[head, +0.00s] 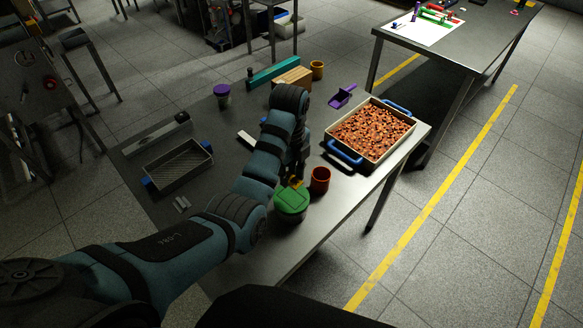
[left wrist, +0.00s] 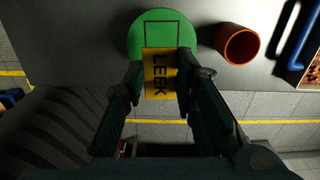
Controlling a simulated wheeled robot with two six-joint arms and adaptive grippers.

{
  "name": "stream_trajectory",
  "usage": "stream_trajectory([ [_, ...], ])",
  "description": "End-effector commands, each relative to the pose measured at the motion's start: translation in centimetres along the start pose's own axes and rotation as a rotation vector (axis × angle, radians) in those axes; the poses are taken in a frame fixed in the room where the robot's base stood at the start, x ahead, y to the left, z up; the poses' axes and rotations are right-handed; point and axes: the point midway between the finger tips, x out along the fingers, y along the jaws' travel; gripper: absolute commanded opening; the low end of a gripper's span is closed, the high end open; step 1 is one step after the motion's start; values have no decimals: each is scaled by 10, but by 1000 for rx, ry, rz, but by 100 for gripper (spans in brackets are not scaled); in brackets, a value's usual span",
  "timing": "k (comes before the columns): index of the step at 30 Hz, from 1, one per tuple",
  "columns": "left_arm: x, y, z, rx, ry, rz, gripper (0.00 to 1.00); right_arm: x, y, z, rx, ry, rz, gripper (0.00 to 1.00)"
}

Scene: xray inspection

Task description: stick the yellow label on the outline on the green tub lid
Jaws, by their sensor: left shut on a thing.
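The green tub lid (head: 292,199) is near the front edge of the table, and it also shows at the top of the left wrist view (left wrist: 160,20). A dark square outline (left wrist: 185,28) is drawn on it. The label overlaps the near part of the lid and outline in the left wrist view. I cannot tell whether it touches the lid. The label shows as a small yellow patch in the head view (head: 296,184). My right gripper is not in view.
An orange-red cup (head: 320,180) stands close beside the tub. A blue-handled tray (head: 370,134) of brown pieces is at the right. An empty mesh tray (head: 177,167) is at the left. A purple-lidded jar (head: 222,94) and purple scoop (head: 342,97) stand farther back.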

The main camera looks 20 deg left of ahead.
Motion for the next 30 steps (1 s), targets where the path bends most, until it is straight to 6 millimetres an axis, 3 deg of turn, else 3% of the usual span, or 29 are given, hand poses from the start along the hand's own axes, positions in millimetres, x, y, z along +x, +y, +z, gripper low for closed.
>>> stream_trajectory([
  [8,4,0,1,0,0,-1,18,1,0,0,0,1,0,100],
  [13,19,0,1,-1,0,1,18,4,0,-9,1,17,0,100],
  [21,42,0,1,-2,0,-1,18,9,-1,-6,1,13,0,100],
  [30,46,0,1,-2,-1,-2,18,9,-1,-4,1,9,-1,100],
])
